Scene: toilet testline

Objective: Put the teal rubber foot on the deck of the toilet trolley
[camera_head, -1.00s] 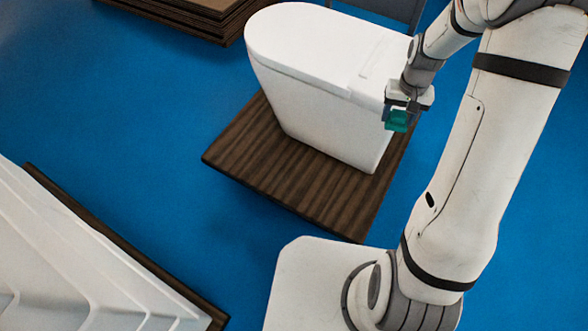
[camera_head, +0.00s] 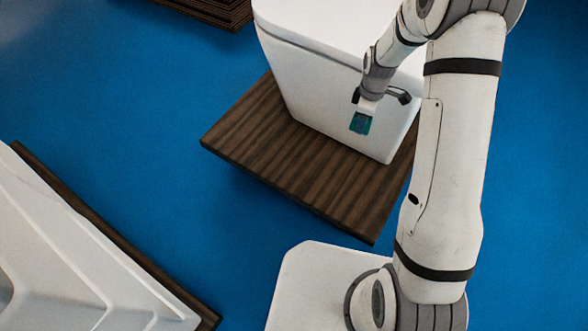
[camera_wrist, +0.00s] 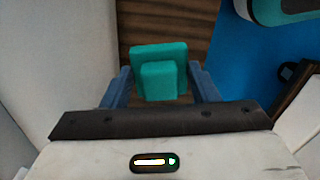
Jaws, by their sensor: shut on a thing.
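The teal rubber foot (camera_head: 360,123) is held in my gripper (camera_head: 362,118), in front of the side of the white toilet. In the wrist view the foot (camera_wrist: 158,75) sits between the two blue fingers of my gripper (camera_wrist: 160,84), which are shut on it. The toilet trolley's brown, wood-striped deck (camera_head: 290,165) is below, and part of the deck (camera_wrist: 180,25) shows beyond the foot in the wrist view. The foot appears above the deck; the exact gap cannot be told.
The white toilet (camera_head: 335,85) stands on the deck, close to my gripper. Bare deck lies at the front and left of the toilet. A white moulded piece on a brown board (camera_head: 80,250) is at the lower left. Brown stacked boards (camera_head: 215,8) lie at the back.

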